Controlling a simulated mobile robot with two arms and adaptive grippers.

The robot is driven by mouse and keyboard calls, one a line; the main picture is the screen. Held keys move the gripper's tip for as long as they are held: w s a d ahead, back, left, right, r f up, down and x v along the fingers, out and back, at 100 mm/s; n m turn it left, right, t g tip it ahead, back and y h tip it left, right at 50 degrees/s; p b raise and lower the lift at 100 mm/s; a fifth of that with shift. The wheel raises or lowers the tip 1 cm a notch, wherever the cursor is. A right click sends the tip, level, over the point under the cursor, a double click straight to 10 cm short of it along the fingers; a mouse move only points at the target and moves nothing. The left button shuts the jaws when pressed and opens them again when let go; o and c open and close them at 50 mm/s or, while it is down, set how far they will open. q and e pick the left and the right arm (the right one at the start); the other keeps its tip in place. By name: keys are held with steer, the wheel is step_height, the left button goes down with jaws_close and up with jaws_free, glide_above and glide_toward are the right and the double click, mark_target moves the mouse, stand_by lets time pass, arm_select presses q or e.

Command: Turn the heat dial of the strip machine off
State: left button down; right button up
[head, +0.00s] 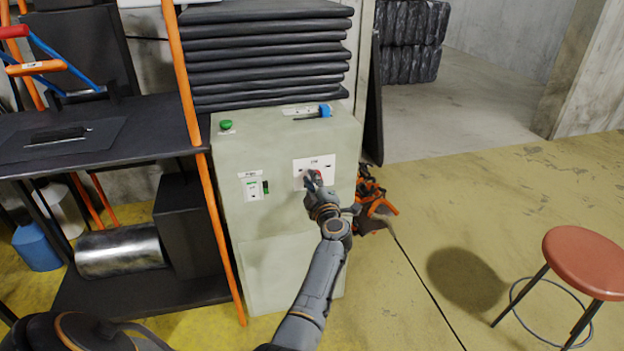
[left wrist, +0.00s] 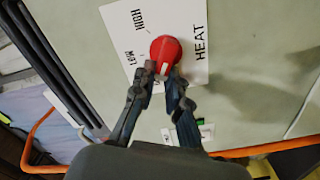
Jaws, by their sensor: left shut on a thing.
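The strip machine (head: 292,268) is a pale green cabinet. On its front, the red heat dial (head: 318,174) sits on a white label plate (head: 322,161), partly hidden by my gripper. In the left wrist view, the dial (left wrist: 165,52) is near the top middle, with HIGH, LOW and HEAT printed around it. A white mark on the dial points down in that view, toward my fingertips. A label near the left fingertip is mostly covered. My left gripper (head: 315,184) is shut on the dial's lower edge; its fingertips (left wrist: 167,82) touch it. My right gripper is not in view.
A green switch (head: 266,187), a green button (head: 226,125) and a blue item (head: 325,110) are on the machine. Black sheets (head: 265,55) are stacked behind. A dark shelf (head: 120,140) stands left. A red stool (head: 580,262) stands right, with open floor between.

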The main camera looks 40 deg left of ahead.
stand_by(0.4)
arm_select(q)
steer(key=c, duration=1.3)
jaws_free()
steer(key=shift+c, duration=0.2)
step_height(320, 180, up, 10)
steer(key=shift+f, duration=0.1)
steer(key=shift+w, duration=0.1)
